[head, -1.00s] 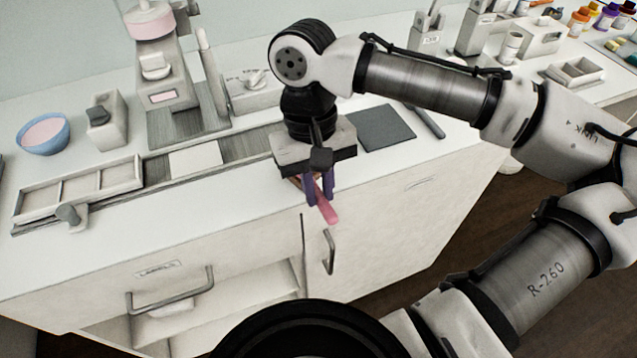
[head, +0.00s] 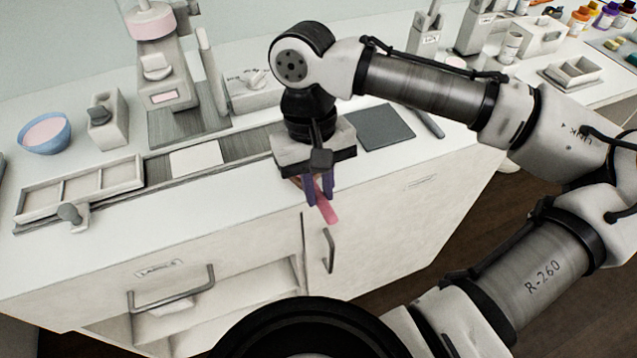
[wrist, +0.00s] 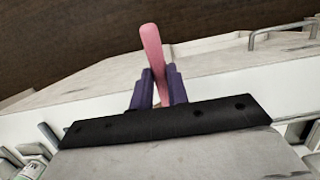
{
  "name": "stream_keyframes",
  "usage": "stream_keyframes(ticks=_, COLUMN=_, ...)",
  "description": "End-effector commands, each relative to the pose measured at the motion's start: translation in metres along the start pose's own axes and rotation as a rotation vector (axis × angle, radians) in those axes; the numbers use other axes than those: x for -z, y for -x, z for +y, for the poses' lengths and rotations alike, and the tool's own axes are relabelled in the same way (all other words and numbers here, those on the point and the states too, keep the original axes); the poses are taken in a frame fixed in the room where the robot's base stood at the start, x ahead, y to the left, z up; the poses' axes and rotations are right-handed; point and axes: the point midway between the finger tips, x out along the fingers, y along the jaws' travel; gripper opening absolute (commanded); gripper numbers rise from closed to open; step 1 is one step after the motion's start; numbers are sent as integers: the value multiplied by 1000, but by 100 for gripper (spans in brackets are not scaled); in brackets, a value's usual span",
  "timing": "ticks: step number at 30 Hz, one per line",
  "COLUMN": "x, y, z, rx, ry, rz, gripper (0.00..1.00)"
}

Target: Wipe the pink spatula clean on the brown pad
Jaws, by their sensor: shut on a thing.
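My gripper (head: 319,190) has purple fingers and is shut on the pink spatula (head: 328,211). It points down over the front edge of the white counter. The spatula's pink end sticks out past the fingers toward the cabinet front. In the wrist view, the pink spatula (wrist: 152,45) stands out from between the purple fingers of the gripper (wrist: 160,80). A small brownish edge (head: 294,182) shows at the left of the fingers; I cannot tell whether it is the brown pad. The rest there is hidden behind my gripper.
A dark grey square mat (head: 384,128) lies right of my gripper. A blue bowl with pink contents (head: 43,134), a pink-topped machine (head: 155,70) and a compartment tray (head: 80,186) stand to the left. The cabinet handle (head: 329,250) juts out below.

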Motion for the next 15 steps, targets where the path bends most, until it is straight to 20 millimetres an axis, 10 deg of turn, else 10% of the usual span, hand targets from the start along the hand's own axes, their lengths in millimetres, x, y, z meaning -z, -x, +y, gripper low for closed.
stream_keyframes(ticks=15, x=-16, y=-3, z=0, rx=0, ry=1, rz=-2, gripper=0)
